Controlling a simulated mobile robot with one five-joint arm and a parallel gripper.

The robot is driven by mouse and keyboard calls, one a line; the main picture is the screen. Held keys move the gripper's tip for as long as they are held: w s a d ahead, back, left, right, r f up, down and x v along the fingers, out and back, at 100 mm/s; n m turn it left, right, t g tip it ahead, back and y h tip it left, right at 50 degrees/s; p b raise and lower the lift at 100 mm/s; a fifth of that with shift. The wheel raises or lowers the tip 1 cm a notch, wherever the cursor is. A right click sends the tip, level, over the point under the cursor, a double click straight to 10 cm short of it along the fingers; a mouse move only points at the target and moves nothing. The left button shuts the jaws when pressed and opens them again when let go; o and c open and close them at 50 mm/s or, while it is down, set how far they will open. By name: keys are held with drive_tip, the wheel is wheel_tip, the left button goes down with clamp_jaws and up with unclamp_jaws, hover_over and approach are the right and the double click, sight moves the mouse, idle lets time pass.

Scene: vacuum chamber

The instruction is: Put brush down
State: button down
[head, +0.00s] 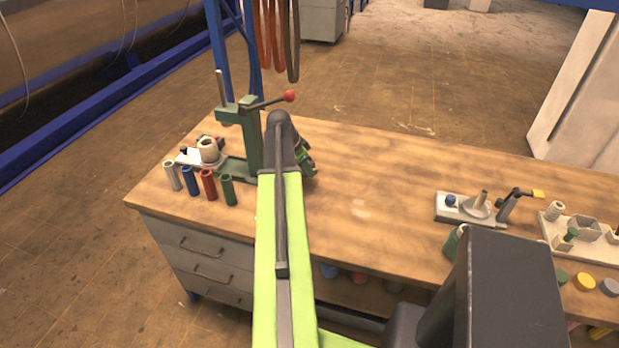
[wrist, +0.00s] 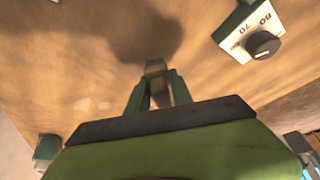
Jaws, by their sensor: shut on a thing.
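My gripper (wrist: 157,88) points down over the wooden bench top in the wrist view, its two green fingers shut on a small brown-grey piece, the brush (wrist: 155,68). Only a short part of the brush shows between and beyond the fingertips. In the head view my gripper (head: 305,160) is partly hidden behind my arm, over the left part of the workbench (head: 370,195), and the brush cannot be made out there. I cannot tell whether the brush touches the bench. A dark shadow lies on the wood beyond the fingers in the wrist view.
A green press (head: 250,140) with a red-knobbed lever stands just left of my gripper. Several coloured tubes (head: 208,184) stand at the left edge. A white dial box (wrist: 250,38) is in the wrist view. A fixture (head: 475,207) stands on the right. The bench middle is clear.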

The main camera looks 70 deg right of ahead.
drive_tip(key=shift+s+d, duration=0.15)
drive_tip(key=shift+d, duration=0.05)
drive_tip(key=shift+s+d, duration=0.35)
drive_tip(key=shift+d, duration=0.05)
wheel_tip(320, 180, down, 4)
drive_tip(key=b, duration=0.4)
drive_tip(key=shift+r, duration=0.25)
drive_tip(key=c, duration=1.6)
unclamp_jaws()
drive_tip(key=shift+f, duration=0.25)
drive_tip(key=o, duration=0.5)
drive_tip(key=shift+r, duration=0.1)
drive_tip(key=shift+c, duration=0.2)
